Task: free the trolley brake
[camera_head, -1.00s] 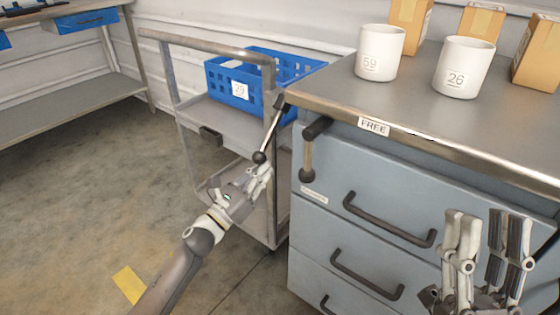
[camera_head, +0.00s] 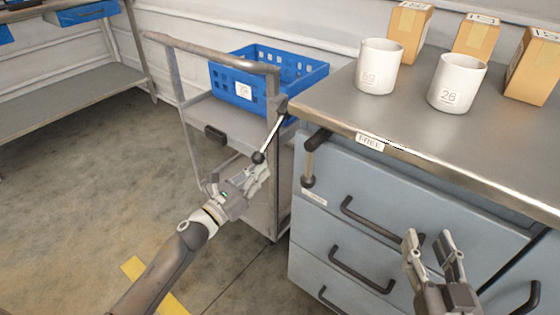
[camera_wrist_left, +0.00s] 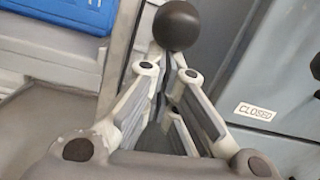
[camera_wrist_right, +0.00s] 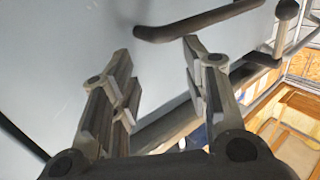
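The trolley (camera_head: 228,115) stands left of the blue-grey cabinet. A lever (camera_head: 272,132) hangs slanting from a dark pivot on the trolley's near post and ends in a black ball knob (camera_head: 258,157). My left gripper (camera_head: 260,172) is just below the knob. In the left wrist view the knob (camera_wrist_left: 177,25) lies beyond the fingertips, which look drawn together with little or no gap. Whether they touch the knob is unclear. A FREE label (camera_head: 370,142) is on the worktop's edge. My right gripper (camera_head: 430,242) is open and empty in front of the drawers.
A second dark lever (camera_head: 308,170) hangs on the cabinet (camera_head: 350,185), near a CLOSED label (camera_wrist_left: 255,111). Drawer handles (camera_head: 375,222) stick out. A blue crate (camera_head: 300,75) rides on the trolley. White cups (camera_head: 378,68) and boxes stand on the worktop. The floor at left is clear.

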